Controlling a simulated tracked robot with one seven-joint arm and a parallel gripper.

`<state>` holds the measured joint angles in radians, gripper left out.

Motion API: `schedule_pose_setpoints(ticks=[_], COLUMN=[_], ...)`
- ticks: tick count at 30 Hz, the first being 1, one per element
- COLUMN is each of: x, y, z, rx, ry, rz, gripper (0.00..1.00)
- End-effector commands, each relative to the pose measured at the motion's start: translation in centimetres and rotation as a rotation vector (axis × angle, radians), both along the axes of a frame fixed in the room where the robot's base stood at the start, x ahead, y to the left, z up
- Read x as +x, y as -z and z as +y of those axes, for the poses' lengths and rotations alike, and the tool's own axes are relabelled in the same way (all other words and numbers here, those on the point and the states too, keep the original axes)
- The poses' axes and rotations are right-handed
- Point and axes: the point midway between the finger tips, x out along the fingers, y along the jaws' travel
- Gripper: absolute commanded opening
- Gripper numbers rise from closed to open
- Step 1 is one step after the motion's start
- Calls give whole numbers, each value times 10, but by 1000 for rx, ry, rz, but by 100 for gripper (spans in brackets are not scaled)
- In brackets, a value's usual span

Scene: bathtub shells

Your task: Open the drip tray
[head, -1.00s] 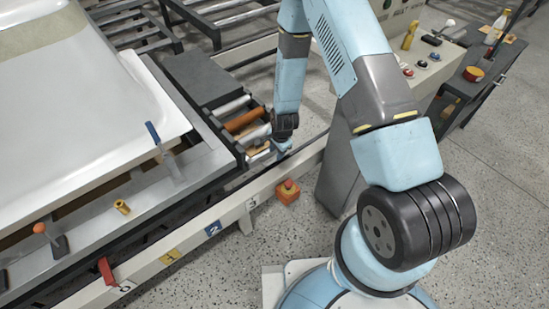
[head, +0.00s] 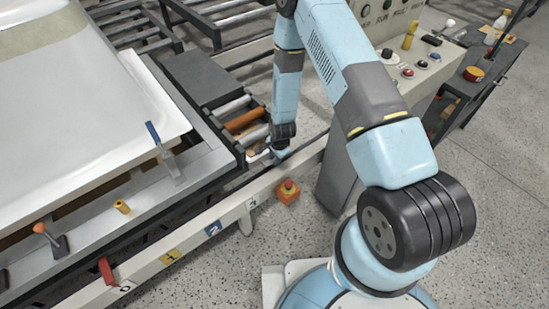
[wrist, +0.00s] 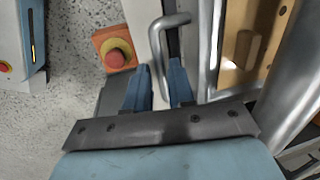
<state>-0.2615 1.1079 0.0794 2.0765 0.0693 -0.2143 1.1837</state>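A grey metal bar handle (wrist: 156,45) is in the wrist view, bent at its upper end and fixed beside a pale metal front. It appears to belong to the drip tray, whose body I cannot clearly make out. My gripper (wrist: 160,68) has its two blue fingers apart, with the lower part of the bar showing in the gap between them. I see no clear contact. In the head view my gripper (head: 279,154) is low at the machine's front rail, beside the end of the rollers; its fingers are too small to tell there.
An orange box with a red button (head: 288,190) is on the rail close to my gripper; it also shows in the wrist view (wrist: 117,54). Rollers (head: 245,120) lie behind. A control console (head: 400,90) stands to the right. A white tub shell (head: 80,110) fills the left.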

Motion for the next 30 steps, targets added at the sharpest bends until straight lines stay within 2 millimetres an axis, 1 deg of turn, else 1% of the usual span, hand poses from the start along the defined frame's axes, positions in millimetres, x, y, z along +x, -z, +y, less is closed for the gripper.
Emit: schedule_pose_setpoints(ticks=[1,6,7,20,21,26,30], x=[0,0,0,0,-1,-2,-7], y=[0,0,0,0,0,0,0], z=[0,0,0,0,3,-2,-12], rx=[0,0,0,-1,-1,0,0], ry=[0,0,0,0,0,1,6], rz=[0,0,0,1,1,2,5], gripper=[18,2,0,0,0,0,0])
